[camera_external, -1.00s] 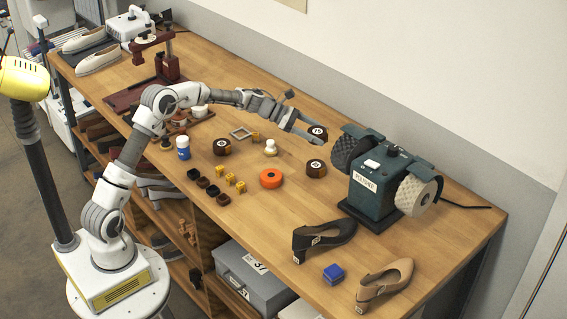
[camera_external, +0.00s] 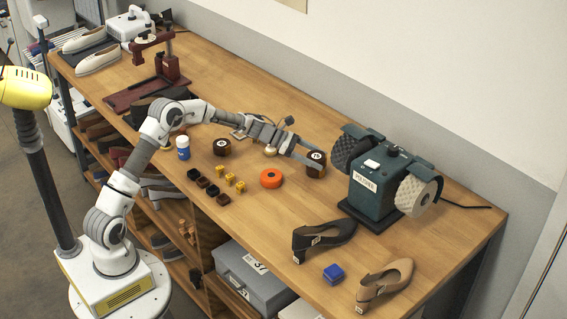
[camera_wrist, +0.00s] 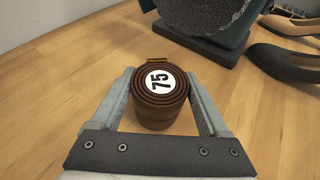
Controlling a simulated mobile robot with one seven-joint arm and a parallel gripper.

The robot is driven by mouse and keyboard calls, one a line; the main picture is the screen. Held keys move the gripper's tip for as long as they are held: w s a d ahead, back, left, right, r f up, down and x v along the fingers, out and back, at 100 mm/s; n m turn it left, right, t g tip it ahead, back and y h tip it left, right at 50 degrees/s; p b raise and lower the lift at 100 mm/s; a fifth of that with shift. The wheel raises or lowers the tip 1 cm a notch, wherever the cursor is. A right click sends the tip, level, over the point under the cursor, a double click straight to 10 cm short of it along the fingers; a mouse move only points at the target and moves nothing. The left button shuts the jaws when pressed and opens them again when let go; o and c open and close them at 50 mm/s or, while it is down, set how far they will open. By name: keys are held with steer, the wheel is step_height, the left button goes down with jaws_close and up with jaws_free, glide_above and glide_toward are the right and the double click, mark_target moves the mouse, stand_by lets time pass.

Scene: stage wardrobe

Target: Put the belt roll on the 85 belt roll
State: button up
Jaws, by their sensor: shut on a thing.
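The brown belt roll (camera_wrist: 160,84), with a white label reading 75, sits between the fingers of my gripper (camera_wrist: 160,108) in the wrist view. My gripper is shut on it. In the external view this belt roll (camera_external: 316,158) is upright, on or just above another brown roll (camera_external: 316,173); I cannot tell if my gripper's fingers touch the lower one. The lower roll's label is covered. A further brown roll (camera_external: 222,147) stands apart to the left, its label too small to read.
A teal polisher (camera_external: 373,190) with two wheels stands right of the stack. An orange disc (camera_external: 271,178) and several small dark and yellow pieces lie to the left. A dark shoe (camera_external: 322,238), a tan shoe (camera_external: 385,284) and a blue box (camera_external: 333,273) are in front.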

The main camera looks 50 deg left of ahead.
steer(key=shift+f, duration=0.2)
steer(key=o, duration=1.3)
steer(key=shift+r, duration=0.25)
steer(key=p+v, duration=0.2)
steer(key=v, duration=1)
steer(key=s+d+r+m+g+y, duration=0.2)
steer(key=s+r+m+y, duration=0.15)
steer(key=s+m, duration=0.45)
steer(key=s+d+r+m+g+y, duration=0.25)
steer(key=s+r+m, duration=0.2)
steer(key=s, duration=0.65)
steer(key=s+a+m+y, duration=0.1)
steer(key=s+a+m, duration=0.1)
steer(key=s+m, duration=0.2)
steer(key=s+a+m+t+y, duration=0.1)
steer(key=s+a+m+y, duration=0.1)
steer(key=s, duration=0.8)
steer(key=s+a+m+t+y, duration=0.1)
steer(key=s+a+m+y, duration=0.1)
steer(key=s+m, duration=0.4)
steer(key=shift+s+a+t, duration=0.15)
steer(key=shift+s+a, duration=0.2)
steer(key=shift+s, duration=0.2)
steer(key=shift+s+a+t, duration=0.1)
steer(key=shift+s+a, duration=0.25)
steer(key=shift+s, duration=0.25)
